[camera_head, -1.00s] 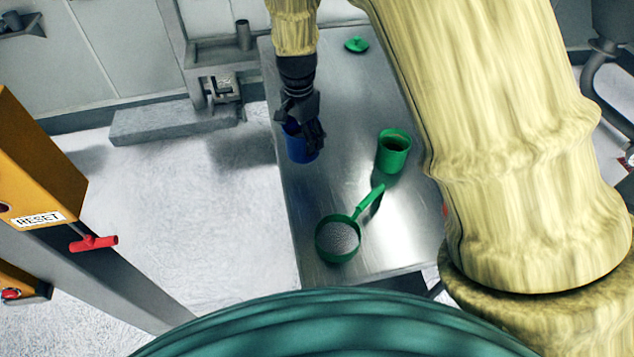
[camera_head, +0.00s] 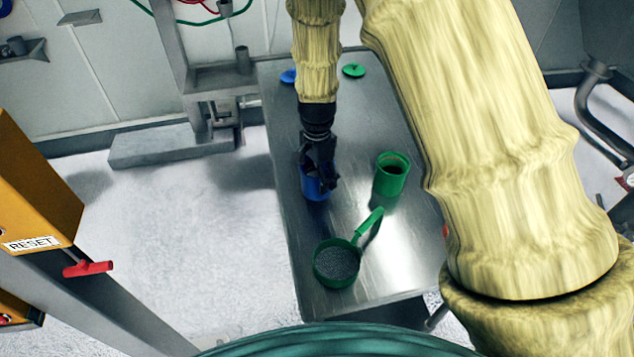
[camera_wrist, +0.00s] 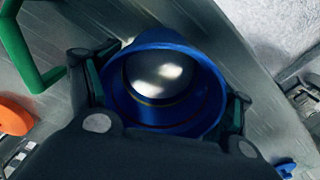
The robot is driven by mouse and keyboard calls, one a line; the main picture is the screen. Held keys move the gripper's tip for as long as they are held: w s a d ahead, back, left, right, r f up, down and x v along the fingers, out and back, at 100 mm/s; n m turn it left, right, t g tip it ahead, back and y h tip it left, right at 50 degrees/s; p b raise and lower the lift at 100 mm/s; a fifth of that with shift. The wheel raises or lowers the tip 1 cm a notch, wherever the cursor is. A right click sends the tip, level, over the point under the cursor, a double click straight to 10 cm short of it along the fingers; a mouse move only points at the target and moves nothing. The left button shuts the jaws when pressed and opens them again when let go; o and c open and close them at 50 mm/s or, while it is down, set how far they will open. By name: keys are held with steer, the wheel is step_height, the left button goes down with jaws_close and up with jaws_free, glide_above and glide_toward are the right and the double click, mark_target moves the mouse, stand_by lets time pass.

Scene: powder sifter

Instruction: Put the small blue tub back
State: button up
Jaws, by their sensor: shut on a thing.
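The small blue tub (camera_head: 314,187) is at the left part of the metal table (camera_head: 345,265) in the head view. My gripper (camera_head: 318,180) is shut on it from above. In the wrist view the blue tub (camera_wrist: 165,85) sits between the two fingers of my gripper (camera_wrist: 168,95); its mouth is open and a shiny grey inside shows. Whether its base touches the table I cannot tell. A blue lid (camera_head: 288,76) lies at the table's far end.
A green tub (camera_head: 391,175) stands right of the blue tub. A green sieve with a handle (camera_head: 337,263) lies nearer. A green lid (camera_head: 353,70) is at the far end. A post with a red handle (camera_head: 88,268) stands left. The table's left edge is close to the blue tub.

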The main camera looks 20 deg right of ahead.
steer(key=shift+f+p, duration=0.65)
steer(key=shift+f, duration=1.4)
steer(key=shift+f, duration=0.1)
steer(key=o, duration=1.3)
steer(key=shift+o, duration=0.2)
step_height(320, 180, up, 12)
steer(key=b, duration=0.4)
